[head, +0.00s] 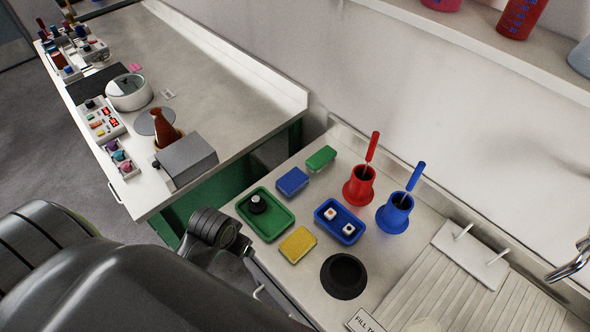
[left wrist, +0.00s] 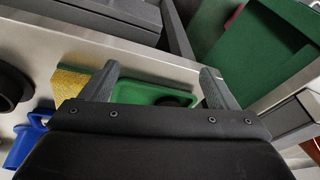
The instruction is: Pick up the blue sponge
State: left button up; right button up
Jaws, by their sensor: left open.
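The blue sponge (head: 292,181) lies flat on the light counter in the head view, between the green sponge (head: 321,158) and the green tray (head: 286,217). I cannot make it out in the left wrist view. My left gripper (left wrist: 158,85) is open and empty in the left wrist view, with its fingers apart in front of the green tray and the yellow sponge (left wrist: 70,84). In the head view the dark arm covers the lower left, and the fingertips cannot be made out. My right gripper is in neither view.
The yellow sponge (head: 298,244) lies by the green tray, which holds a dark round object (head: 257,204). A blue tray (head: 325,226) holds two small white blocks. A red holder (head: 359,187) and a blue holder (head: 394,214) stand behind. A black bowl (head: 343,276) is in front.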

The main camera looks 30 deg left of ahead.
pick_arm(q)
jog(key=w+d+r+m+g, duration=0.1)
jog(key=w+r, duration=0.3)
jog(key=w, duration=0.4)
jog(key=w+r+m+g+h+p, duration=0.1)
jog(key=w+r, duration=0.3)
jog(key=w, duration=0.5)
jog(key=w+d+r+m+g, duration=0.15)
jog(key=w+r, duration=0.25)
jog(key=w, duration=0.4)
jog(key=b, duration=0.2)
send_over(288, 182)
jog(key=shift+t, duration=0.35)
jog(key=f, duration=1)
jog(key=shift+s+d+f, duration=0.1)
jog(key=shift+s+f, duration=0.1)
jog(key=shift+f, duration=0.2)
jog(key=shift+w+f, duration=0.15)
jog(key=shift+f, duration=2.95)
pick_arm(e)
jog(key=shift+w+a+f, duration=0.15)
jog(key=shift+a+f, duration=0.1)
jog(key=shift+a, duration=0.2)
pick_arm(q)
jog(key=c, duration=1.1)
jog(key=shift+o, duration=0.2)
